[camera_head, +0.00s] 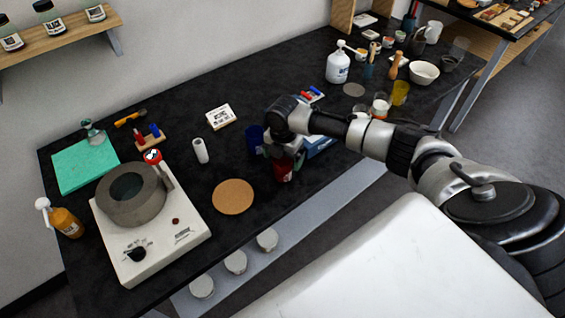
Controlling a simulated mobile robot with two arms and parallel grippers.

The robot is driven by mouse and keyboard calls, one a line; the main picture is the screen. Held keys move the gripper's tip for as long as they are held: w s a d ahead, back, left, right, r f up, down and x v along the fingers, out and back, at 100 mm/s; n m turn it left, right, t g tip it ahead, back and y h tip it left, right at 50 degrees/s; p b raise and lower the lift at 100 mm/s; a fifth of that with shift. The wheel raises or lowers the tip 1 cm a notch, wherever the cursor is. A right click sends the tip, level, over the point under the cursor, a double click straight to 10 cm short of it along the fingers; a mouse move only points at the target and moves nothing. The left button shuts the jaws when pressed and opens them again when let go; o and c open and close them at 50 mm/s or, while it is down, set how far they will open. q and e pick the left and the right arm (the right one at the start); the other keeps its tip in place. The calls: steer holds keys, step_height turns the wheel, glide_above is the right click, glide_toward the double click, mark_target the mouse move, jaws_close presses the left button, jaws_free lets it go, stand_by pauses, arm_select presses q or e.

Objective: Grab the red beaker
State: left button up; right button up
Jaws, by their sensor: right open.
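The red beaker (284,172) stands on the black bench top near its front edge, right of a round cork mat. My right arm reaches in from the right, and its wrist is bent down above the beaker. My right gripper (286,156) points down at the beaker and is open. The wrist and gripper hide the beaker's upper part. I cannot tell whether the fingers touch it. My left gripper is not in view.
A dark blue container (255,138) stands close left of my wrist, and a blue box (320,146) lies to the right. The cork mat (233,197) is left of the beaker. A white hotplate device (150,236) fills the left front. A white bottle (338,67) stands farther back.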

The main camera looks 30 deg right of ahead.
steer(key=shift+c, duration=0.2)
steer(key=c, duration=1.2)
steer(key=shift+r, duration=0.15)
steer(key=shift+s+d+r+b, duration=0.65)
steer(key=shift+s+d+r, duration=0.2)
steer(key=shift+s+r, duration=0.95)
steer(key=shift+s+d+r+b, duration=0.7)
steer(key=shift+s+d+r, duration=0.15)
steer(key=shift+s+r, duration=0.9)
steer(key=shift+s+d+r+b, duration=0.65)
steer(key=shift+s+d+r, duration=0.2)
steer(key=shift+s+r, duration=0.9)
steer(key=shift+r, duration=0.1)
